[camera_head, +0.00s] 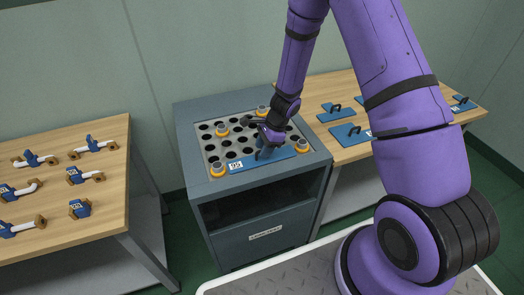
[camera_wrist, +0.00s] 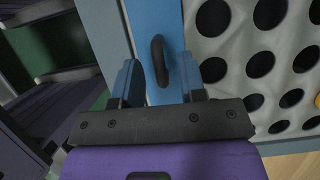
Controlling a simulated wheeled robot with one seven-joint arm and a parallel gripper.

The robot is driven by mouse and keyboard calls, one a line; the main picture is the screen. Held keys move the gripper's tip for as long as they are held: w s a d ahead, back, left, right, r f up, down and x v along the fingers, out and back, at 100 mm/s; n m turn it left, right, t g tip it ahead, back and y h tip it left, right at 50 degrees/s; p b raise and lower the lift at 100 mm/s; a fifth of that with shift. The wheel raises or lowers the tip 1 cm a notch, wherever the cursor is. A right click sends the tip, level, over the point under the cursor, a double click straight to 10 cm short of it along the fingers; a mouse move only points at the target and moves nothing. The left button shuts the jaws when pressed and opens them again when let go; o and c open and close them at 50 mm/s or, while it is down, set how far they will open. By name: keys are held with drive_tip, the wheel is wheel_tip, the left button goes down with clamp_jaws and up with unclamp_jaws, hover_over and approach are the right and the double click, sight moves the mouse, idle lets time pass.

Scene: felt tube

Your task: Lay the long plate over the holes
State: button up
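The long blue plate (camera_head: 275,156), labelled 95, lies along the front row of the holed panel (camera_head: 207,150), between two front orange-ringed posts. It covers the holes there; several rows behind stay bare. The plate (camera_wrist: 155,20) runs up and down in the wrist view, beside the open holes. Its black handle (camera_wrist: 157,55) stands between my gripper's fingers (camera_wrist: 158,75), with a gap visible on both sides. In the head view my gripper (camera_head: 266,142) is low over the plate and partly hides it. Whether the plate fully rests on the panel cannot be told.
Orange-ringed posts (camera_head: 218,171) stand at the panel's corners. The grey cabinet (camera_head: 262,205) stands between two wooden tables. The right table (camera_head: 300,97) holds several blue plates (camera_head: 350,134) with black handles. The left table (camera_head: 110,160) holds several blue-and-white pipe parts (camera_head: 35,159).

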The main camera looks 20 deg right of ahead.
drive_tip(key=v, duration=1.1)
drive_tip(key=s+a+r+n+t+h, duration=0.1)
drive_tip(key=s+r+n, duration=0.4)
drive_tip(key=r, duration=0.6)
drive_tip(key=s+r+n+t, duration=0.1)
drive_tip(key=s+r+n, duration=0.35)
drive_tip(key=r, duration=0.65)
drive_tip(key=s+d+r+n+t+h, duration=0.1)
drive_tip(key=s+r+n, duration=0.3)
drive_tip(key=s, duration=0.6)
drive_tip(key=s+d+r+n+t+h, duration=0.2)
drive_tip(key=s+r+n, duration=0.2)
drive_tip(key=s+r, duration=0.3)
drive_tip(key=s, duration=0.2)
drive_tip(key=shift+s+h, duration=0.3)
drive_tip(key=shift+s, duration=0.05)
drive_tip(key=shift+r+n, duration=0.15)
drive_tip(key=shift+n, duration=0.1)
